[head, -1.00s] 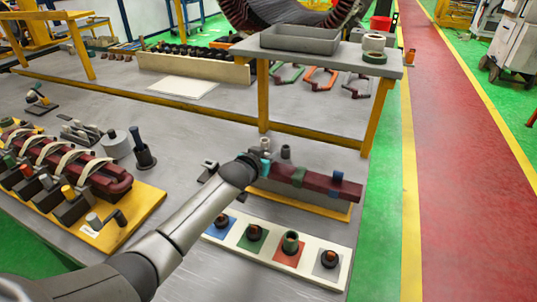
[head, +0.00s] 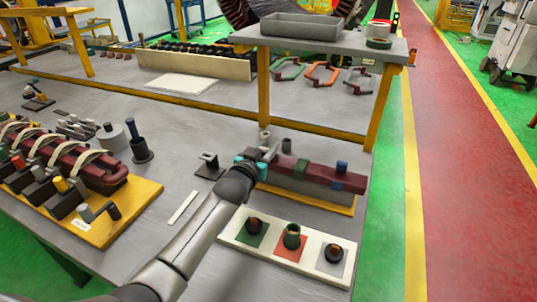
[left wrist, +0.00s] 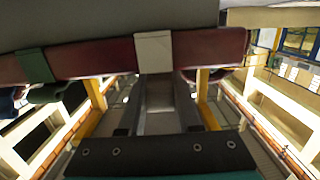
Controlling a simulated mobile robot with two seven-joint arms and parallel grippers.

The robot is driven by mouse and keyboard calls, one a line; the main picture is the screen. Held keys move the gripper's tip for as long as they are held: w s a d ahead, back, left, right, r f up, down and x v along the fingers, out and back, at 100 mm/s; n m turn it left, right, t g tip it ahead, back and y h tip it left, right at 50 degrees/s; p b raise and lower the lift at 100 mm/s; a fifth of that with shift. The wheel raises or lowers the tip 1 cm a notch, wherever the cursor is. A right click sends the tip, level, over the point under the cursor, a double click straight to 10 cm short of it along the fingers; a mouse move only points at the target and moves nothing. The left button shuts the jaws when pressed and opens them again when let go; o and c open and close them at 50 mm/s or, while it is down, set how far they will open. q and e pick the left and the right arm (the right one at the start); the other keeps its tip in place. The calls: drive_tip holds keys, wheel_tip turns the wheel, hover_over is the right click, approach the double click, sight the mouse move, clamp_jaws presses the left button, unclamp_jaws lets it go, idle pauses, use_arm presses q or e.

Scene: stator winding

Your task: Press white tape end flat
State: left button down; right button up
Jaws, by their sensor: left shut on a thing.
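The dark red bar (head: 318,176) lies on a grey block with a yellow base at the right of the table. My left gripper (head: 268,154) is at the bar's left part. In the left wrist view the white tape (left wrist: 153,52) is a flat-looking patch across the dark red bar (left wrist: 95,59), with a green band (left wrist: 36,66) to its left. My left gripper (left wrist: 158,85) is shut right at the white tape, its tips meeting the patch. The tape's end cannot be made out. My right gripper is out of view.
A white panel (head: 230,236) with coloured squares and small rolls lies in front of the bar. A raised grey shelf (head: 330,46) with yellow legs stands behind. A yellow-based coil fixture (head: 140,208) is at left.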

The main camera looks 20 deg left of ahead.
use_arm(q)
drive_tip(key=shift+s+t+b, duration=0.1)
drive_tip(key=shift+t+b, duration=0.35)
drive_tip(key=shift+t, duration=0.05)
drive_tip(key=c, duration=0.6)
unclamp_jaws()
drive_tip(key=shift+s, duration=0.1)
drive_tip(key=s+p, duration=0.3)
drive_tip(key=s, duration=1.2)
drive_tip(key=shift+a+r, duration=0.15)
drive_tip(key=shift+a, duration=0.1)
